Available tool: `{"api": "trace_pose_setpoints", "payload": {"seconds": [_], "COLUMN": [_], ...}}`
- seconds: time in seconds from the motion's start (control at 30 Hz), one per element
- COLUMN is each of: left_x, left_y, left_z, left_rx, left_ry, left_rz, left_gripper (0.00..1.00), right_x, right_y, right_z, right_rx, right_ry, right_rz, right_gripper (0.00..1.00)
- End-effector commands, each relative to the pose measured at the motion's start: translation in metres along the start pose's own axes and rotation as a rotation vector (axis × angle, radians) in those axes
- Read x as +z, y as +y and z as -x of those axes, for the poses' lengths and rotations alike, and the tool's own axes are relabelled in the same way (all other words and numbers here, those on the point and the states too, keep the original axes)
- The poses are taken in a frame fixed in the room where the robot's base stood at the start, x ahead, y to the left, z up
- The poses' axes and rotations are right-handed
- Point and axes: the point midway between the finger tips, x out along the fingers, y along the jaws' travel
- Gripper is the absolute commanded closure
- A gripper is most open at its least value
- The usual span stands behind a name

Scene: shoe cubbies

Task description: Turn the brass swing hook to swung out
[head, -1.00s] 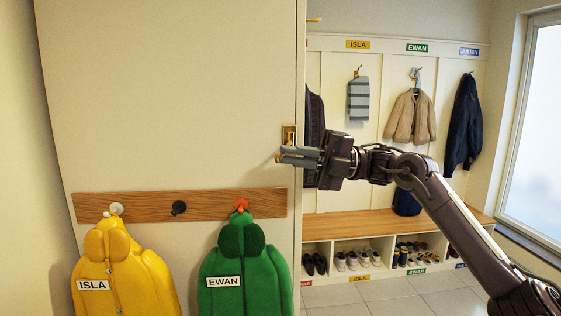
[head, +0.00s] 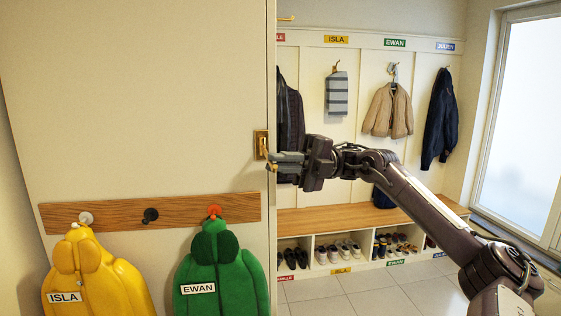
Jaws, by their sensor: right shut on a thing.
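The brass swing hook (head: 261,143) is mounted by its plate on the right edge of the tall cream panel. Its arm reaches down and right from the plate to my right gripper's fingertips. My right gripper (head: 272,161) comes in from the right and is shut on the hook's arm just below and right of the plate. The fingers hide part of the hook, so its exact angle is hard to tell. My left gripper is not in view.
A wooden peg rail (head: 180,208) on the cream panel (head: 140,100) holds a yellow jacket (head: 110,285) and a green jacket (head: 225,275). Behind my right arm are hanging coats, a wooden bench (head: 330,217) and shoe cubbies. Tiled floor (head: 370,295) is clear at the lower right.

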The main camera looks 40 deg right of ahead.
Motion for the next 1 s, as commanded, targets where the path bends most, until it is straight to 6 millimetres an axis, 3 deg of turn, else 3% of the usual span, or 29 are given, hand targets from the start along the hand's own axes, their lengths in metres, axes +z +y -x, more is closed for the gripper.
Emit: {"api": "trace_pose_setpoints", "payload": {"seconds": [0.07, 0.1, 0.27, 0.57, 0.77, 1.0], "left_x": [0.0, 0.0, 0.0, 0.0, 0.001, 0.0], "left_y": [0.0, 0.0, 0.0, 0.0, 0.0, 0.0], "left_z": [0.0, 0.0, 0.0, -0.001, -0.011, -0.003], "left_rx": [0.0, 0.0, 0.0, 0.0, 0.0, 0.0], "left_ry": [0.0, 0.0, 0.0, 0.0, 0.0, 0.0], "left_rz": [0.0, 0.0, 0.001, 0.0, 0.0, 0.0], "left_gripper": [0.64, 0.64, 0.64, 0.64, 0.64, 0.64], "right_x": [-0.001, -0.001, 0.0, 0.0, 0.0, 0.001], "right_y": [0.0, 0.0, 0.0, 0.0, -0.002, 0.003], "right_z": [0.0, 0.0, 0.0, 0.002, 0.029, 0.066], "right_rx": [0.001, 0.001, 0.001, 0.001, -0.001, 0.003], "right_ry": [0.003, 0.003, 0.002, 0.0, -0.004, -0.001], "right_rz": [0.0, 0.0, 0.0, 0.0, 0.002, 0.002], "right_gripper": [1.0, 0.9, 0.71, 0.71, 0.71, 0.71]}}
